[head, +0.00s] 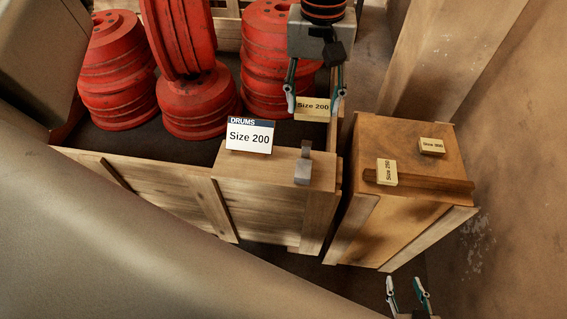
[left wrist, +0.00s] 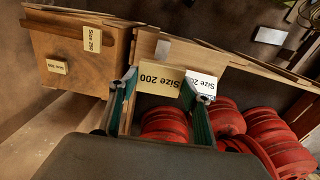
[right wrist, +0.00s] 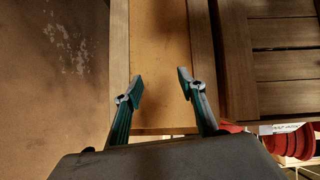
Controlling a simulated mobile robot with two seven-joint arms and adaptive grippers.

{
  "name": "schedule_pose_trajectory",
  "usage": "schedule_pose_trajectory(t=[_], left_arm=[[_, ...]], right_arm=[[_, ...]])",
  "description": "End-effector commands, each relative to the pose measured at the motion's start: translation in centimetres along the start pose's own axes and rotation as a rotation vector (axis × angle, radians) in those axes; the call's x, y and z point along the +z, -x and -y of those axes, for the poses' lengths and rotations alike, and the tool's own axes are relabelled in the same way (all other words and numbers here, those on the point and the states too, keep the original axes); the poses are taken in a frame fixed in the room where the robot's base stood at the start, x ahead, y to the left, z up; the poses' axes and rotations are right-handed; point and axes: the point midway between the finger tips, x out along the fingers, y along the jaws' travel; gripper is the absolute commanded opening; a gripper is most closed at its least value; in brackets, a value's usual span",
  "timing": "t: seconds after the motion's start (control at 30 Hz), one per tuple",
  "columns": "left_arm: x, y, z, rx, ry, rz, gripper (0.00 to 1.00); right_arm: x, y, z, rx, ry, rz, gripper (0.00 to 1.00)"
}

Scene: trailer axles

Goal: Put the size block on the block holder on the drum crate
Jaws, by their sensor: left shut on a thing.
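The block also shows between the fingers in the left wrist view (left wrist: 160,76). The drum crate (head: 265,200) is wooden, with a white "DRUMS Size 200" sign (head: 249,135) on its top ledge. Right of the sign is a small grey metal block holder (head: 302,172) with nothing on it, below and nearer than the held block. My right gripper (head: 407,288) is open and empty at the bottom right.
A wooden box (head: 385,150) stands right of the crate, with a "Size 250" block (head: 387,172) on its ledge and another yellow block (head: 432,146) on top. Several red drums (head: 195,100) fill the crate. A wall (head: 510,180) bounds the right side.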

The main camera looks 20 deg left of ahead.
Motion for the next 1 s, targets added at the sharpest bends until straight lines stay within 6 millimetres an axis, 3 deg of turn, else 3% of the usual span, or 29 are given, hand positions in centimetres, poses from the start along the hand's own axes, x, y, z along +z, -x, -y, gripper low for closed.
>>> schedule_pose_trajectory(t=[0.17,0.7,1.0], left_arm=[[0.1,-1.2,0.0,-0.001,-0.048,0.003,0.30],[0.1,-13.6,0.1,-0.001,-0.046,0.005,0.30],[0.0,-16.1,0.1,0.000,-0.045,0.001,0.30]], right_arm=[[0.1,-0.1,-0.1,0.002,0.001,0.000,0.40],[0.6,-0.7,-0.4,0.009,0.012,-0.002,0.40],[0.5,-0.8,-0.5,0.010,0.015,-0.004,0.40]])
